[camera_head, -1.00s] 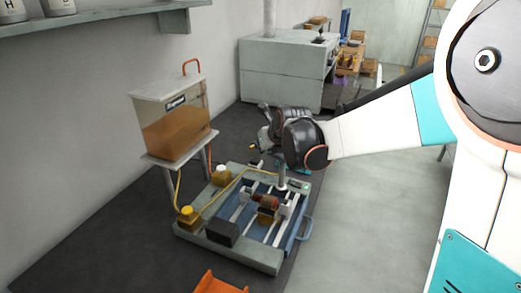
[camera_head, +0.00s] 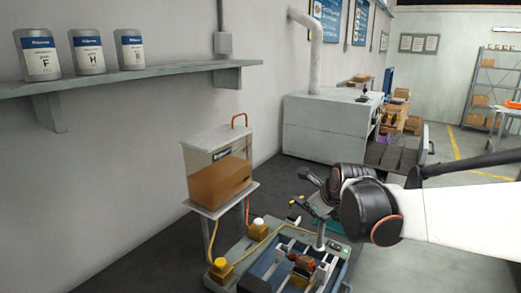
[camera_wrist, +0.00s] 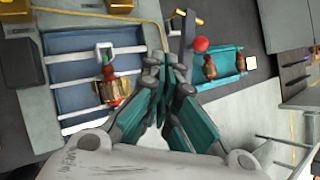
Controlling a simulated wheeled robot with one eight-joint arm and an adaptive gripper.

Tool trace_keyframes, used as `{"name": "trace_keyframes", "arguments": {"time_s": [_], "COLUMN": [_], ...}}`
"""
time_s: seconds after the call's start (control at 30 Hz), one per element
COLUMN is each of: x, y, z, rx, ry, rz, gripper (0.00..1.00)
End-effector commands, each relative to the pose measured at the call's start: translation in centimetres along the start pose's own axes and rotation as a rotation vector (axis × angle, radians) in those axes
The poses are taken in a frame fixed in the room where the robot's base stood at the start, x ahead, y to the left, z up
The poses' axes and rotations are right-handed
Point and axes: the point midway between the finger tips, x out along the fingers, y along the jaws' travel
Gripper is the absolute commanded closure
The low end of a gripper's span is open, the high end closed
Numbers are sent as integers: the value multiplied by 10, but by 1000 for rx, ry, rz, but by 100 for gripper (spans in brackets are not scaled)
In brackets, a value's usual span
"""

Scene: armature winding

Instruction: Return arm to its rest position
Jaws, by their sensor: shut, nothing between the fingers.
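My arm reaches in from the right in the head view, with my gripper (camera_head: 312,190) above the far side of the winding machine (camera_head: 262,250). The wrist view shows my gripper (camera_wrist: 165,68) with its teal fingers together, shut and empty. A copper-wound armature (camera_head: 303,265) sits in the machine's blue bed. It also shows in the wrist view (camera_wrist: 112,88), left of the fingers and apart from them. A teal tray (camera_wrist: 226,78) with two armatures lies to the right of the fingers. The fingertips are small and partly hidden by my wrist in the head view.
A tank of amber liquid (camera_head: 220,180) stands on a small table behind the machine. A wall shelf (camera_head: 130,80) holds three tins. A grey oven (camera_head: 330,125) stands at the back. A red ball knob (camera_wrist: 200,44) shows close to the fingers. Open floor lies right of the machine.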

Motion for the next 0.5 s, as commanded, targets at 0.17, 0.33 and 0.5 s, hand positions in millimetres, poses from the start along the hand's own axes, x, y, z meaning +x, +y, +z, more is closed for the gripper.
{"name": "trace_keyframes", "arguments": {"time_s": [0.17,0.33,0.5], "x": [-38,-70,-99], "y": [13,27,42], "z": [-20,-41,-64], "rx": [-354,-701,-1047], "ry": [23,45,62], "rz": [4,16,35], "gripper": [100,100,100]}}
